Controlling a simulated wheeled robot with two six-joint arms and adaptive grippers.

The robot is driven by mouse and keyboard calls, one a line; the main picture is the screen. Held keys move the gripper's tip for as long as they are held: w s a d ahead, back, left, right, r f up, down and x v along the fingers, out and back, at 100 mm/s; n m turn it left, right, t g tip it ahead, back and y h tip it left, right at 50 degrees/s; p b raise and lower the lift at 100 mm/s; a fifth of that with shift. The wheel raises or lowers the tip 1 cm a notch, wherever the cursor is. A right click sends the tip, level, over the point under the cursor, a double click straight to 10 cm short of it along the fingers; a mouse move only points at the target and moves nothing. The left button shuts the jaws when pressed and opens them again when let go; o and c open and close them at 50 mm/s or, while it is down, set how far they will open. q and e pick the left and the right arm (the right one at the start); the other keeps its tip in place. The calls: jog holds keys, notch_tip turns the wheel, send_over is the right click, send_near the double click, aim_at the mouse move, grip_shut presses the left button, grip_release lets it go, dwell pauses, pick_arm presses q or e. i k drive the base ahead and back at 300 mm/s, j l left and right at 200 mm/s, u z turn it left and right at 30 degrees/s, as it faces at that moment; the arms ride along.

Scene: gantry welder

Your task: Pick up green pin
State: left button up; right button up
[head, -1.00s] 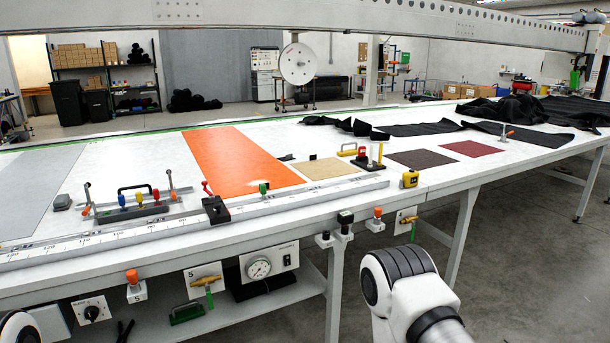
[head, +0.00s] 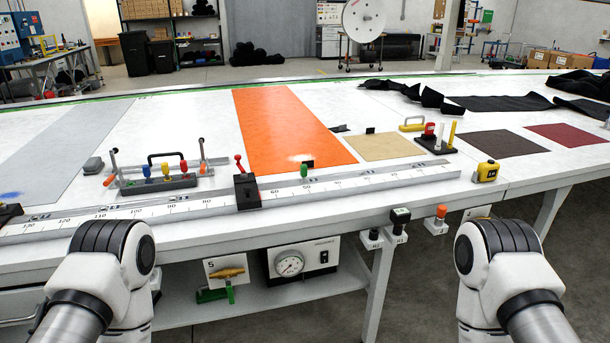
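The green pin (head: 303,171) stands upright at the ruler rail (head: 350,184), near the front edge of the white table (head: 460,206). It is small, with a green head. It stands apart from a dark rack (head: 155,186) to its left that holds a blue pin (head: 146,172), a yellow pin (head: 165,171) and a red pin (head: 183,167). Both my arms show at the bottom, short of the table. Neither gripper is in view.
A black clamp block with a red lever (head: 246,188) sits on the rail left of the green pin. An orange sheet (head: 285,125) lies behind the pin. A yellow tape measure (head: 487,171) sits at right. Knobs (head: 400,218) stick out along the table's front.

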aim_at(303, 166)
jog(key=u, duration=1)
jog(key=i, duration=0.45)
jog(key=z, duration=1.15)
